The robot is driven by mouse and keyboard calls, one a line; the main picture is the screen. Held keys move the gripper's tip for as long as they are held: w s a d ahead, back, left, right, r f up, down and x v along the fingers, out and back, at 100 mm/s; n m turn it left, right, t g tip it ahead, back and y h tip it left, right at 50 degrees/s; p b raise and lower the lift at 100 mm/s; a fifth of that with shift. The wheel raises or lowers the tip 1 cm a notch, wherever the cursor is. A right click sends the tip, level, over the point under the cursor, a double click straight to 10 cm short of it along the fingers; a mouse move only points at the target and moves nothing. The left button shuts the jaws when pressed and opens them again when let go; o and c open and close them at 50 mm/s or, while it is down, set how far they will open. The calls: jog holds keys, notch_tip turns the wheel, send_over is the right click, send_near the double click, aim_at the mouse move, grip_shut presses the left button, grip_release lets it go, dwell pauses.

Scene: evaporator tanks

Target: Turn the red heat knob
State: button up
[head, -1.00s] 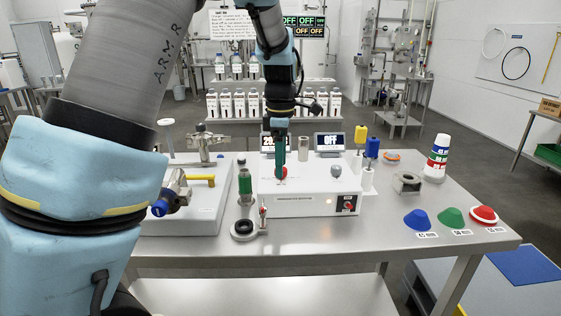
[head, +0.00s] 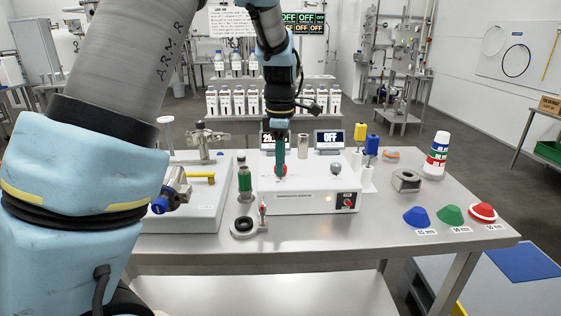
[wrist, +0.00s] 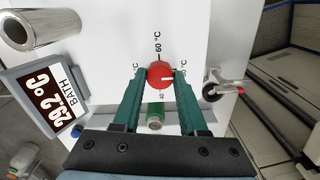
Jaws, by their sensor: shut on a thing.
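The red heat knob (wrist: 160,75) is round with a white pointer line and sits on the white heater box (head: 308,202). In the wrist view temperature marks are printed around it, one of them reading 60 °C. My gripper (wrist: 157,76) has its two green fingers on opposite sides of the knob, shut on it. In the head view my gripper (head: 281,172) points straight down over the left part of the box top and mostly hides the knob (head: 284,169). The bath display (wrist: 43,90) reads 29.2 °C.
A second display (head: 329,137) reads OFF. A grey knob (head: 336,168) and a red switch (head: 348,201) are on the box's right side. A green-banded vial (head: 244,180) stands left of the box. Coloured caps (head: 450,215) lie at the table's right.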

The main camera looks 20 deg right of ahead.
jog(key=shift+m, duration=0.3)
grip_shut()
